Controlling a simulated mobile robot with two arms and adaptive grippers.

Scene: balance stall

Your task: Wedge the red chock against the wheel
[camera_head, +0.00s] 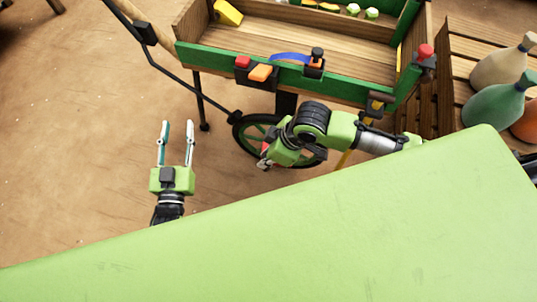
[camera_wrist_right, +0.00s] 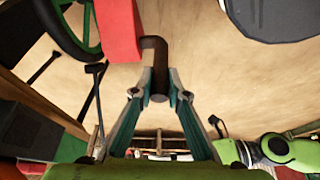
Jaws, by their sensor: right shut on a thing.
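The red chock (camera_wrist_right: 118,30) shows in the right wrist view with a dark brown handle (camera_wrist_right: 156,65). My right gripper (camera_wrist_right: 160,82) is shut on that handle. The wheel (camera_wrist_right: 62,28) has a dark tyre and green spokes and stands just left of the chock; I cannot tell whether they touch. In the head view the wheel (camera_head: 241,136) is under the cart, partly hidden by my right arm. My right gripper (camera_head: 264,163) is low at the wheel's near side, with the chock mostly hidden. My left gripper (camera_head: 176,145) is open and empty, left of the wheel.
The wooden cart (camera_head: 230,52) with green edges stands above the wheel. Its dark handle bar (camera_head: 158,65) and leg (camera_head: 201,105) are on the left. A slatted crate (camera_head: 455,62) with several bottle-shaped pins (camera_head: 492,105) stands at right. The brown floor at left is clear.

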